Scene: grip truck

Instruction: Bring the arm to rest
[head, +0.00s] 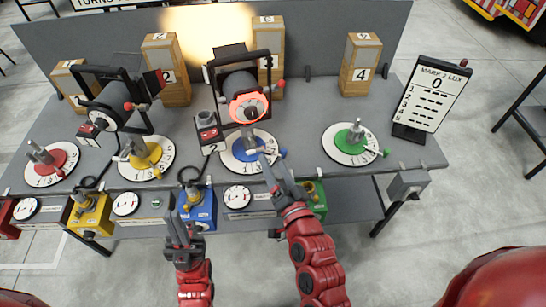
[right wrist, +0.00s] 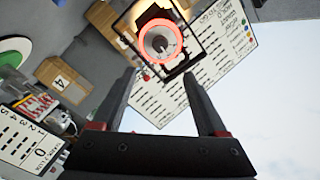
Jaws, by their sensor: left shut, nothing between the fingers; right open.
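My right gripper (head: 268,163) is in front of the blue round dial (head: 243,153), low in front of a lit lamp (head: 248,105) with a glowing orange-red ring. In the right wrist view my right gripper (right wrist: 160,82) has its fingers wide apart with nothing between them; the lamp (right wrist: 160,42) shows beyond the fingertips. My left gripper (head: 180,228) is at the front of the bench beside the blue box (head: 204,211), shut and empty. Whether it touches the box I cannot tell.
A dark unlit lamp (head: 118,101) stands behind the yellow dial (head: 146,158). Red (head: 52,164) and green (head: 355,145) dials sit at either side. Numbered wooden blocks (head: 361,65) line the back. A score board (head: 431,98) stands at the right. The floor beyond the bench's right end is partly clear.

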